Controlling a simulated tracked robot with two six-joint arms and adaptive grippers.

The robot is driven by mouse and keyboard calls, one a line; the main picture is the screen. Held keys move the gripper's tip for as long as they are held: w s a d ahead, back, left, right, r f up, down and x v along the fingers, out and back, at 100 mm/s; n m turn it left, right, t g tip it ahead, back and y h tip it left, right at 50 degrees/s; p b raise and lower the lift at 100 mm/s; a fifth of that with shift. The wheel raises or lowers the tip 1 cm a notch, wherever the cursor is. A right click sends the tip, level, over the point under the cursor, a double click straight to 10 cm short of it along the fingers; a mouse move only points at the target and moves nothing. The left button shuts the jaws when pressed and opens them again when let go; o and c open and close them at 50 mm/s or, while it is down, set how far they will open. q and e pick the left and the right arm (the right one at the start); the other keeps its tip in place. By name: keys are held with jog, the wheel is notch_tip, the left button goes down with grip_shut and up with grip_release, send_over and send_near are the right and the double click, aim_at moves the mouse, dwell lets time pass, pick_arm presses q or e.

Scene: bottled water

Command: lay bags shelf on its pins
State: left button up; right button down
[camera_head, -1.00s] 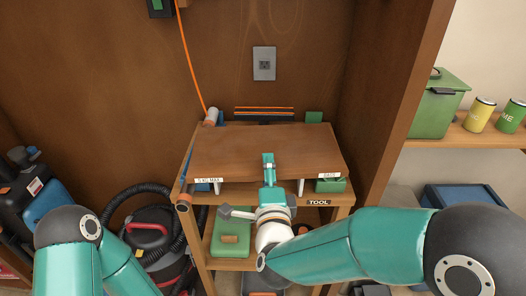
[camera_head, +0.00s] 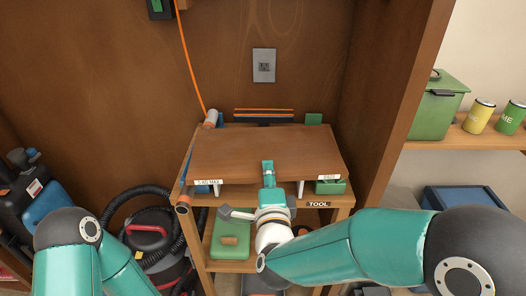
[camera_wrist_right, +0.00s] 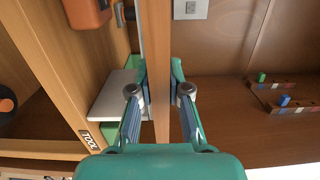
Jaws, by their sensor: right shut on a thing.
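The bags shelf (camera_head: 250,150) is a brown wooden board with white labels on its front edge; the right one reads BAGS. It appears above the top of a small wooden unit. My right gripper (camera_head: 268,168) is shut on the middle of its front edge. In the right wrist view the board (camera_wrist_right: 155,60) shows edge-on between the two fingers (camera_wrist_right: 160,95). In that view, a green peg (camera_wrist_right: 262,77) and a blue peg (camera_wrist_right: 285,101) stand on strips at the right; I cannot tell whether they are the shelf's pins. My left arm shows at the lower left, its gripper out of frame.
The wooden unit (camera_head: 338,201) has a TOOL label and holds a green box (camera_head: 232,226). A black vacuum (camera_head: 152,238) with a hose stands left of it. An orange cord (camera_head: 190,65) hangs behind. Wooden walls surround the unit; a side shelf (camera_head: 470,137) is at the right.

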jog(key=shift+r+p, duration=0.5)
jog(key=shift+r, duration=0.8)
jog(key=shift+s+b, duration=0.4)
jog(key=shift+s, duration=0.3)
jog(key=s+b, duration=0.3)
jog(key=s, duration=0.7)
jog(key=shift+s+d, duration=0.3)
jog(key=shift+d, duration=0.15)
